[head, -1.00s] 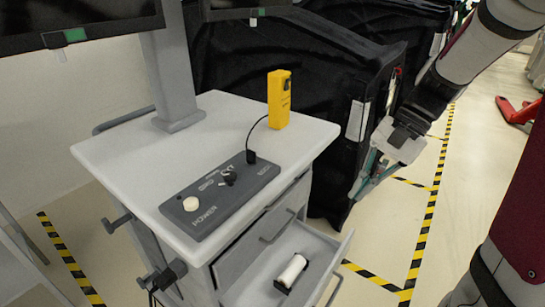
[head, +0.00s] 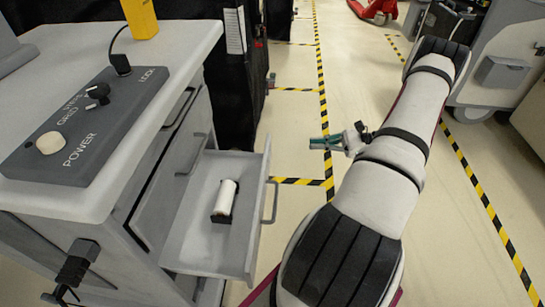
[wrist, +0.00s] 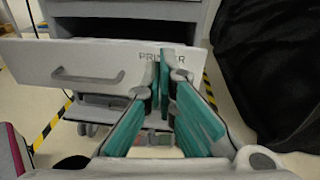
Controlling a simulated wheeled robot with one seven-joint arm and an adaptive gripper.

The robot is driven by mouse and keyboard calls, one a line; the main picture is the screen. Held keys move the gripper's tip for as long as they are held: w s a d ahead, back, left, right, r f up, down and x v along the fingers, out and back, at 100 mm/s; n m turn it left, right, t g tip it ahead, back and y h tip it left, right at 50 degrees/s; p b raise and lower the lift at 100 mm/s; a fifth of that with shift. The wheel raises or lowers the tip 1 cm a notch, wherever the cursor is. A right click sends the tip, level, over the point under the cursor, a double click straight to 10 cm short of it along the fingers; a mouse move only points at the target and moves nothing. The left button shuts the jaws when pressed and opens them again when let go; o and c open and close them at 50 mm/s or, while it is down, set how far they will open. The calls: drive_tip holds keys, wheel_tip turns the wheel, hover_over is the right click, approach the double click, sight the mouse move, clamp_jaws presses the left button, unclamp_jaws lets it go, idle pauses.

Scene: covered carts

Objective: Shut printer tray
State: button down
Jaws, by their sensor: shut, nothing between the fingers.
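The printer tray (head: 215,240) is a grey drawer pulled out from the side of the cart, with a small white roll in a black holder (head: 225,200) inside. In the wrist view its front panel (wrist: 110,62) shows a handle at left and the printed word PRINTER, partly covered by a finger. My gripper (head: 322,143) is to the right of the tray in the head view, apart from its handle (head: 270,203). In the wrist view my gripper (wrist: 165,58) is shut and empty, its teal fingertips together in front of the right part of the panel.
The cart top (head: 190,45) carries a control box (head: 85,125) and a yellow device (head: 140,18). Other closed drawers sit beside the tray. A black cover (wrist: 270,65) hangs close at the right in the wrist view. Open floor with striped tape (head: 325,100) lies right of the tray.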

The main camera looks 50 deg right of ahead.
drive_tip(key=w+a+f+m+t+b, duration=0.1)
drive_tip(key=w+a+f+b, duration=0.2)
drive_tip(key=w+a, duration=0.4)
drive_tip(key=w, duration=0.2)
drive_tip(key=shift+w+a+t+h, duration=0.3)
drive_tip(key=shift+h, duration=0.1)
drive_tip(key=shift+w, duration=0.1)
drive_tip(key=p+x, duration=0.1)
drive_tip(key=x, duration=1.8)
drive_tip(key=shift+w+a, duration=0.25)
drive_tip(key=shift+a, duration=0.1)
drive_tip(key=shift+w, duration=0.1)
drive_tip(key=p+v, duration=0.2)
drive_tip(key=v, duration=1.2)
drive_tip(key=shift+s+d+p, duration=0.2)
drive_tip(key=shift+s+p, duration=0.1)
